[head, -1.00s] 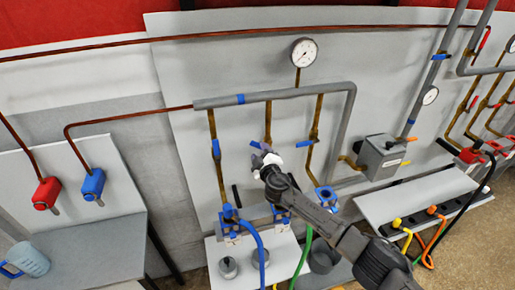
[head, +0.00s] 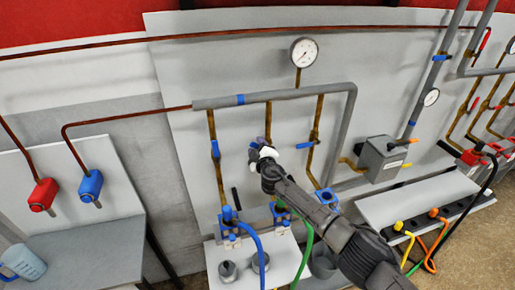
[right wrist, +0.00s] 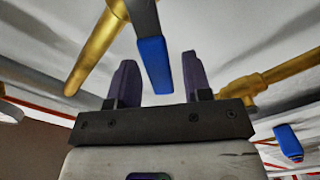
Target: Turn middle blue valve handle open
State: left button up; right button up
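The middle blue valve handle (right wrist: 155,65) shows in the right wrist view, hanging from a dark stem beside a brass pipe (right wrist: 95,55). My right gripper (right wrist: 160,82) is open, and the handle's end lies between its two dark purple fingers in the picture, with gaps on both sides. I cannot tell whether it touches either finger. In the head view my right gripper (head: 262,150) is at the middle brass pipe (head: 268,112) and mostly hides this handle. My left gripper is not in view.
A left blue handle (head: 215,149) lies along its pipe; a right blue handle (head: 305,145) sticks out sideways. A grey pipe (head: 300,92) and a gauge (head: 304,51) are above. A grey box (head: 384,158) stands right. Blue and green hoses run below.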

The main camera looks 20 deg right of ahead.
grip_shut()
dwell(0.5)
jog(key=shift+s+d+r+m+b, duration=0.1)
jog(key=shift+d+r+m+b, duration=0.25)
jog(key=shift+m, duration=0.8)
jog(key=shift+w+d+r+m+b, duration=0.15)
jog(key=shift+d+r+m, duration=0.4)
jog(key=shift+m, duration=0.55)
jog(key=shift+s+d+r+m+b, duration=0.15)
jog(key=shift+d+r+m+b, duration=0.15)
jog(key=shift+d+m, duration=0.6)
jog(key=shift+a+m, duration=0.25)
jog(key=shift+m, duration=0.2)
